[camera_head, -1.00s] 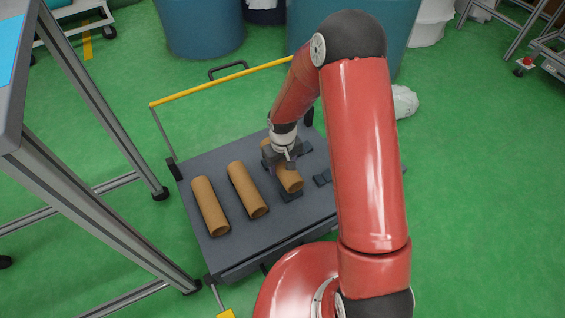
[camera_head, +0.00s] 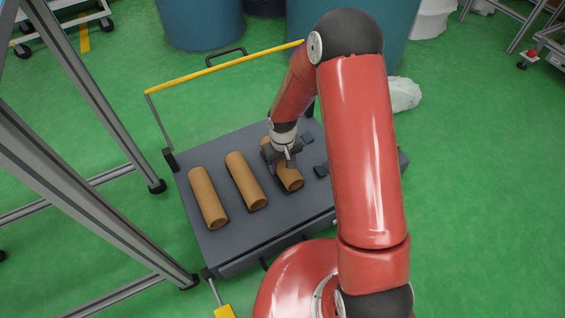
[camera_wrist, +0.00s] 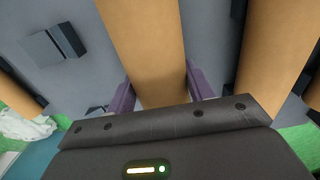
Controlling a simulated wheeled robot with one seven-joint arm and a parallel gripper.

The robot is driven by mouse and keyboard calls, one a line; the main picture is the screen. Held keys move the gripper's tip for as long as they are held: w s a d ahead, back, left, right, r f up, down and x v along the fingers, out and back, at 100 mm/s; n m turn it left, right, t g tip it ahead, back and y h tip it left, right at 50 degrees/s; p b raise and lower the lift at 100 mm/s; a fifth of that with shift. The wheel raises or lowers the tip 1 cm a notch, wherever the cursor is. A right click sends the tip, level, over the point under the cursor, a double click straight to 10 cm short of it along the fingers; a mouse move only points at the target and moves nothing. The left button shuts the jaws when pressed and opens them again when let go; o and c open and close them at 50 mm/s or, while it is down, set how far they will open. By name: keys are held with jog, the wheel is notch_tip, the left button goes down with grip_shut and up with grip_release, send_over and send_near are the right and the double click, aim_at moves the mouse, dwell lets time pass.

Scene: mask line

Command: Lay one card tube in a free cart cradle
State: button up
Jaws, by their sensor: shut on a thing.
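My gripper (camera_head: 285,156) is shut around the middle of a brown card tube (camera_head: 291,180), the rightmost of three tubes visible on the grey cart (camera_head: 265,228). The held tube sits low at the cart top; whether it bears fully on its cradle is hidden. In the wrist view it runs between my purple fingers (camera_wrist: 160,90). Two more tubes, the left one (camera_head: 207,198) and the middle one (camera_head: 246,181), lie parallel to its left. An empty cradle shows right of the held tube as dark blocks (camera_head: 321,171), also in the wrist view (camera_wrist: 53,44).
My arm hides the cart's right part. A brown tube-like thing (camera_wrist: 14,97) shows at the wrist view's left edge. The cart has a yellow handle bar (camera_head: 225,67) at the back. A metal frame (camera_head: 95,95) stands left. Blue bins (camera_head: 202,20) stand behind.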

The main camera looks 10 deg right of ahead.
jog(key=shift+f+b, duration=0.4)
jog(key=shift+f, duration=0.1)
jog(key=o, duration=1.1)
jog(key=shift+r, duration=0.15)
notch_tip(320, 180, up, 8)
jog(key=shift+f+p, duration=0.2)
jog(key=shift+p, duration=0.4)
